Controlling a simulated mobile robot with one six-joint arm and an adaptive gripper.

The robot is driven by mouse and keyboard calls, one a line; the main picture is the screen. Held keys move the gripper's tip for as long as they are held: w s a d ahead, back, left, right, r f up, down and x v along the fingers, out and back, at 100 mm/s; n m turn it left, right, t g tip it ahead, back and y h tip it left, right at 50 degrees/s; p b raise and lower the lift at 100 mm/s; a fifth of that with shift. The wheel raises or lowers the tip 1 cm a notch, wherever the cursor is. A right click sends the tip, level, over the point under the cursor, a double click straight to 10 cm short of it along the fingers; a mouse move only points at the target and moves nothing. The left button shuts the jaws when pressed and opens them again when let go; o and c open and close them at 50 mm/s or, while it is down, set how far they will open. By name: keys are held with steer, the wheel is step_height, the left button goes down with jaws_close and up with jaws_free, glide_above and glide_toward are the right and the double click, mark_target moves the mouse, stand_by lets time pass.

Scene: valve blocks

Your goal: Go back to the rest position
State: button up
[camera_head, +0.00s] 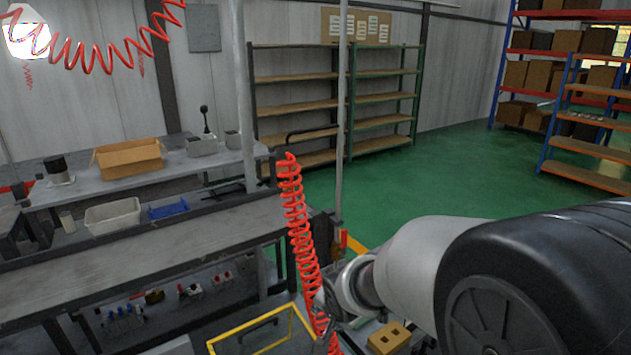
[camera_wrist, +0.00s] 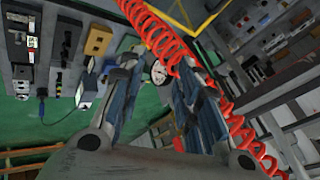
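My arm reaches in from the lower right of the head view, and my gripper (camera_head: 328,302) is small and partly hidden there behind the red coiled hose. In the wrist view my gripper (camera_wrist: 158,75) has its two fingers well apart, with nothing held between them. A red coiled hose (camera_wrist: 165,38) crosses the space beyond the fingers and passes the right finger; I cannot tell whether it touches. The same red coiled hose (camera_head: 297,215) hangs down in the head view. A round white gauge-like thing (camera_wrist: 158,73) shows between the fingers, farther off.
A tan block with holes (camera_head: 390,338) lies below my arm; it also shows in the wrist view (camera_wrist: 98,40). A grey workbench (camera_head: 130,265) with bins fills the left. A grey post (camera_head: 342,120) stands near the hose. Green floor (camera_head: 440,180) is open behind.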

steer(key=s+d+f+n+g+h+b, duration=0.1)
steer(key=s+d+n+b, duration=0.1)
steer(key=s+d+b, duration=0.35)
steer(key=s+d+n+b, duration=0.1)
steer(key=s+d+b, duration=0.2)
steer(key=s, duration=0.6)
steer(key=s+d+f+n+b, duration=0.1)
steer(key=s+f+n+b, duration=0.1)
steer(key=s, duration=0.5)
steer(key=s+d+f+n+g+b, duration=0.1)
steer(key=s+f+n+b, duration=0.1)
steer(key=s+b, duration=0.3)
steer(key=shift+s+d+f, duration=0.15)
steer(key=shift+s+f, duration=0.75)
steer(key=shift+s, duration=0.15)
steer(key=shift+c, duration=0.6)
